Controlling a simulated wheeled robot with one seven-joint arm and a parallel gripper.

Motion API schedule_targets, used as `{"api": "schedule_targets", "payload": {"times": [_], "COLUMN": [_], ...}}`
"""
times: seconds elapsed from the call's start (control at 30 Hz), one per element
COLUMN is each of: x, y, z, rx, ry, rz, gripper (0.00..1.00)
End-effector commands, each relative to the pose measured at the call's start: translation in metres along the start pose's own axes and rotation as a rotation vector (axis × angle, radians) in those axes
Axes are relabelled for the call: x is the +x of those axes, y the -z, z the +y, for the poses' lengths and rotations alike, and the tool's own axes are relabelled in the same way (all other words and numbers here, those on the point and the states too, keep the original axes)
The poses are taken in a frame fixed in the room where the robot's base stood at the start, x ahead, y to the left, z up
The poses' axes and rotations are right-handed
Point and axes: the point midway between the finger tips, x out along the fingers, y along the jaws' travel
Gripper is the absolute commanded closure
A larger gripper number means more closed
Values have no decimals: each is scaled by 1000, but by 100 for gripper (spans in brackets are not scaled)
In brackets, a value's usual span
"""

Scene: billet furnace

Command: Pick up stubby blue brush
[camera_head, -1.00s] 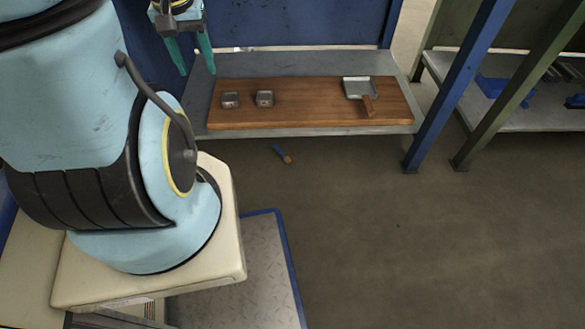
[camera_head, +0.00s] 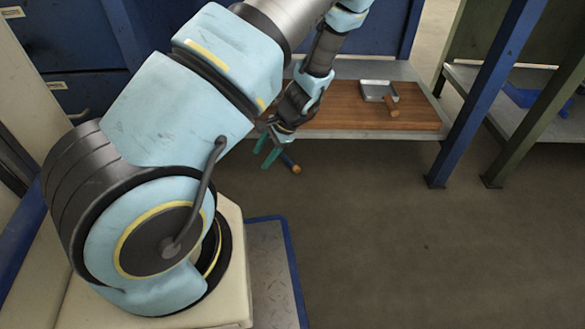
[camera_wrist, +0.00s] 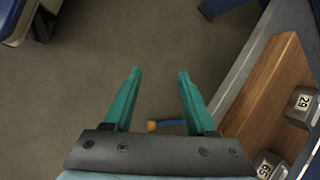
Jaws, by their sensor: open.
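The stubby blue brush (camera_head: 292,164) lies on the floor in front of the low shelf in the head view, its orange-brown end toward the lower right. In the wrist view the brush (camera_wrist: 168,125) shows low between the bases of the fingers, partly covered by the gripper body. My gripper (camera_head: 266,158) hangs just left of the brush in the head view, teal fingers pointing down. In the wrist view my gripper (camera_wrist: 158,72) is open with nothing between the fingertips. The gap in height between fingers and brush is hard to tell.
Metal blocks marked 29 (camera_wrist: 302,103) and 65 (camera_wrist: 268,166) sit on the board. A blue post (camera_head: 480,100) stands right. The floor (camera_head: 400,230) ahead is clear.

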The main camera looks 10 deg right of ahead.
Motion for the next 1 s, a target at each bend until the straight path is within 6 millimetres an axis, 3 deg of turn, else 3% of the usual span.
{"api": "schedule_targets", "payload": {"times": [0.2, 0.4, 0.7, 1.0], "x": [43, 66, 73, 77], "y": [47, 95, 166, 188], "z": [12, 19, 39, 43], "rx": [354, 681, 1104, 1213], "ry": [234, 479, 825, 921], "rz": [-105, -193, -310, -345], "gripper": [44, 44, 44, 44]}}
